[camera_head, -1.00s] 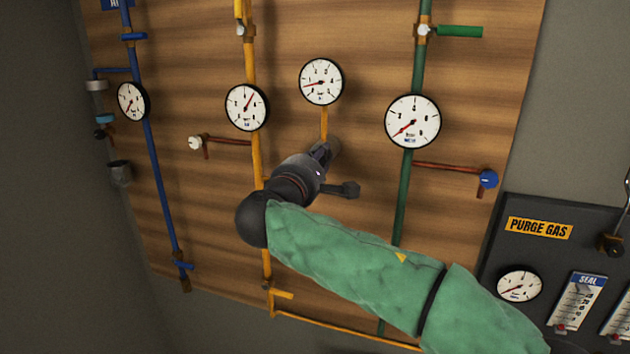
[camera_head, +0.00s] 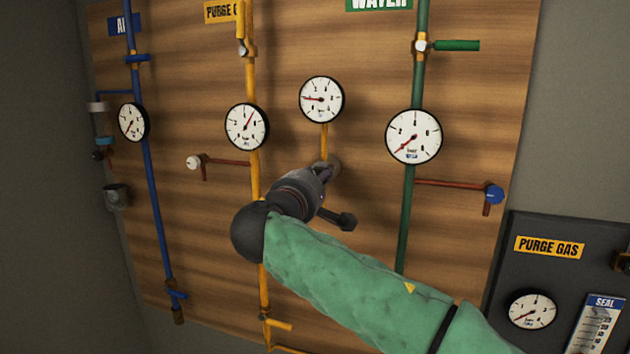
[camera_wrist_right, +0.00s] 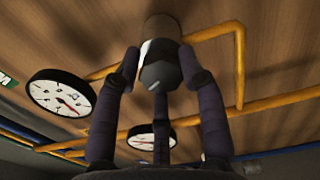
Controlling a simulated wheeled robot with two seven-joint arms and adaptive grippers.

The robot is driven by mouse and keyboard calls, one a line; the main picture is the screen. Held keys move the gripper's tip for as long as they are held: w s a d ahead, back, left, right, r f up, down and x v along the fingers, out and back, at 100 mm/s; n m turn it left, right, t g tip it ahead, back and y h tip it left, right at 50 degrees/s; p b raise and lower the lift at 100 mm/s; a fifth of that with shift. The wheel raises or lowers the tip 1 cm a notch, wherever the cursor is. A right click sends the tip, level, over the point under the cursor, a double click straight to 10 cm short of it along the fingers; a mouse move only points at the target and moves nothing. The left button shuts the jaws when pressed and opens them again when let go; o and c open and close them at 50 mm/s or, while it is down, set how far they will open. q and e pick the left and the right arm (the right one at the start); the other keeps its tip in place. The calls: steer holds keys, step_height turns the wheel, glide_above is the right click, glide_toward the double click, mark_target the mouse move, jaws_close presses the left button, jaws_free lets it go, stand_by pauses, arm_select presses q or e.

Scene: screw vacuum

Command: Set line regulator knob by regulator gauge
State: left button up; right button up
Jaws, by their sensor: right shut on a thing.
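The regulator gauge (camera_head: 321,99) is the white dial at the top of a short yellow pipe, between the yellow and green lines. Its red needle points left, slightly above level. The regulator knob is mostly hidden behind my right gripper (camera_head: 324,174) in the head view, just below that gauge. In the right wrist view the dark faceted knob (camera_wrist_right: 160,74) with a pale mark sits between the fingers of my right gripper (camera_wrist_right: 160,80), which is shut on it. My left gripper is not in view.
Other gauges hang on the blue line (camera_head: 132,122), yellow line (camera_head: 246,127) and green line (camera_head: 414,136). A white-knobbed valve (camera_head: 194,162) and a blue-knobbed valve (camera_head: 493,195) stick out at the sides. A dark purge gas panel (camera_head: 505,270) stands at lower right.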

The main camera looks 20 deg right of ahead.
steer(key=shift+s+d+r, duration=0.1)
steer(key=shift+d, duration=0.1)
steer(key=o, duration=1.1)
steer(key=shift+d, duration=0.1)
steer(key=v, duration=1.2)
